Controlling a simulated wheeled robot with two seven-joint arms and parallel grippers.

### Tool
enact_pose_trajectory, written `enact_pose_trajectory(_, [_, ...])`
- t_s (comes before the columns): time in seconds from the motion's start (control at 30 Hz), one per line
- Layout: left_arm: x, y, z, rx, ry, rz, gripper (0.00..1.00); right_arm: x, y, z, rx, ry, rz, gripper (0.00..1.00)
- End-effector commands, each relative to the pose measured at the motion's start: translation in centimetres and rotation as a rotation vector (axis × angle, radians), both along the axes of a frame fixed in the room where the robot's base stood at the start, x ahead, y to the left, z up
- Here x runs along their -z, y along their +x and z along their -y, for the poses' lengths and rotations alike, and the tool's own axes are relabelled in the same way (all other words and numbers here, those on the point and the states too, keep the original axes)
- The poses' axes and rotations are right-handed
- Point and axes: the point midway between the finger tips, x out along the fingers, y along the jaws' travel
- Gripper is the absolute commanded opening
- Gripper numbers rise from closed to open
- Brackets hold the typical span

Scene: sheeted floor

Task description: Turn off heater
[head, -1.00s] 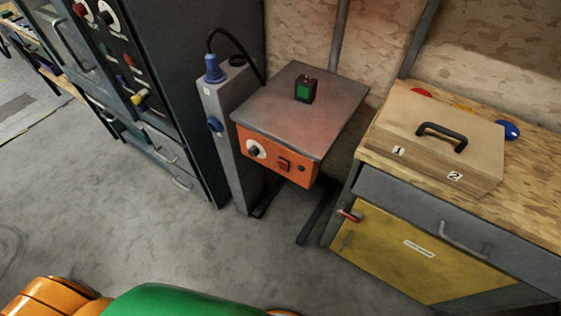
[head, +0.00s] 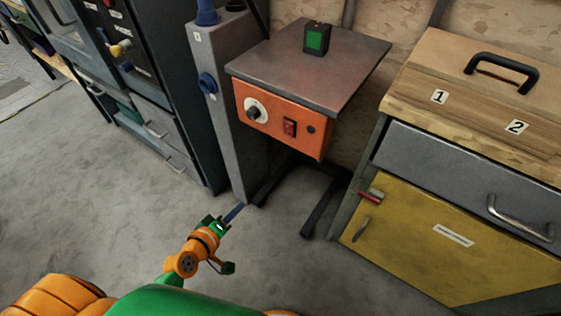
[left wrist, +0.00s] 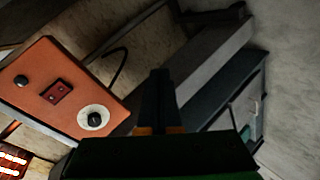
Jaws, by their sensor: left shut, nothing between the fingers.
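The heater is a metal-topped box on a stand with an orange front panel (head: 279,119); the panel also shows in the left wrist view (left wrist: 60,88). The panel carries a black knob on a white dial (head: 255,109), which in the left wrist view (left wrist: 94,118) lies just left of my fingers. Beside it is a red rocker switch (head: 290,127), also in the left wrist view (left wrist: 57,92). A black block with a green face (head: 316,38) stands on top. My left gripper (head: 236,212) is shut and empty, low in front of the panel, apart from it. My right gripper is not in view.
A grey post with a blue socket (head: 207,83) stands left of the heater. A dark cabinet (head: 165,60) is further left. A yellow-doored workbench (head: 420,235) with a wooden box (head: 470,85) stands right. The grey floor in front is clear.

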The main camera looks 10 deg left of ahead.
Motion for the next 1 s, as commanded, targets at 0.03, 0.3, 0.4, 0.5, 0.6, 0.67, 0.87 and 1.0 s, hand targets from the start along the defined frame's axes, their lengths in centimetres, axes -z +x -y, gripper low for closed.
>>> enact_pose_trajectory(0.03, [0.0,1.5,0.2,-0.022,-0.107,0.102,0.0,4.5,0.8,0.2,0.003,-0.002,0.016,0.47])
enact_pose_trajectory(0.3, [-12.7,2.1,3.2,0.041,-0.586,0.425,0.0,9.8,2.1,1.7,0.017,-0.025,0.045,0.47])
enact_pose_trajectory(0.4, [-14.4,1.7,3.7,0.062,-0.639,0.449,0.0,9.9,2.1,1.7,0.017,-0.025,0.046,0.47])
enact_pose_trajectory(0.5, [-14.9,1.7,3.7,0.065,-0.647,0.453,0.0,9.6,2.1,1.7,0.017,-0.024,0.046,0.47])
enact_pose_trajectory(0.6, [-14.9,1.7,3.7,0.064,-0.645,0.452,0.0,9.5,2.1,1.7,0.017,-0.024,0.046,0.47])
enact_pose_trajectory(0.67, [-14.9,1.7,3.7,0.064,-0.644,0.452,0.0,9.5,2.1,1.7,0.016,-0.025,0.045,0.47])
enact_pose_trajectory(0.87, [-15.7,3.4,4.2,0.062,-0.645,0.454,0.0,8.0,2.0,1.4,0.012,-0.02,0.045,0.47])
enact_pose_trajectory(1.0, [-16.2,6.2,5.3,0.063,-0.644,0.455,0.0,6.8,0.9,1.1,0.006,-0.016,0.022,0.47])
